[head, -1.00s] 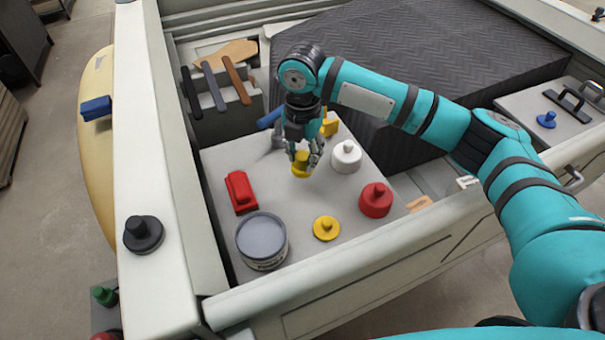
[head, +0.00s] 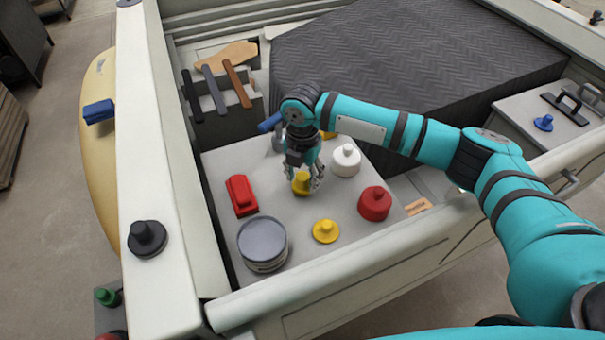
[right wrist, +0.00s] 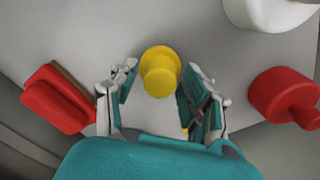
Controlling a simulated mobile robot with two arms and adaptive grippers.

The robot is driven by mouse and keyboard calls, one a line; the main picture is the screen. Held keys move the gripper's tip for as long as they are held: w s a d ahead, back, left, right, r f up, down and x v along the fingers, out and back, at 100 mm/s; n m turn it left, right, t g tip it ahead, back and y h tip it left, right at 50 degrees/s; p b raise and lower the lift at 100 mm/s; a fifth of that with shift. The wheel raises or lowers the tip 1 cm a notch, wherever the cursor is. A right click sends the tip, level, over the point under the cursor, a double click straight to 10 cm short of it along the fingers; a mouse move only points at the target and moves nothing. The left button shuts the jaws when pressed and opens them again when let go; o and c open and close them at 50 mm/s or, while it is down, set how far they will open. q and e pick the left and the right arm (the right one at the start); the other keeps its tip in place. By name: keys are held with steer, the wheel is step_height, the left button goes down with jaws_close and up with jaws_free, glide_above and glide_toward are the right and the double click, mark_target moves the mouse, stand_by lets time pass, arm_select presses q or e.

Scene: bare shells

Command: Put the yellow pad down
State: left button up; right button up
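The yellow pad (head: 301,186), round with a knob on top, stands upright on the grey panel (head: 222,165), apparently resting on it. My right gripper (head: 305,180) is over it, with its fingers on either side of the knob. In the right wrist view the yellow pad (right wrist: 160,70) sits between the fingertips, with a small gap visible at each side, so the gripper looks open. The fingers hide part of the pad in the head view. My left gripper is not in view.
Around it on the panel are a red block (head: 241,195), a grey tin (head: 262,244), a flat yellow knobbed disc (head: 326,231), a red knobbed piece (head: 375,204) and a white one (head: 346,160). A blue-handled tool (head: 270,122) lies behind. Panel space is free left of the disc.

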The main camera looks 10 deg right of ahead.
mark_target(302, 176)
steer(key=shift+o, duration=0.2)
step_height(302, 176, up, 12)
steer(key=b, duration=0.3)
steer(key=shift+r, duration=0.15)
stand_by(0.4)
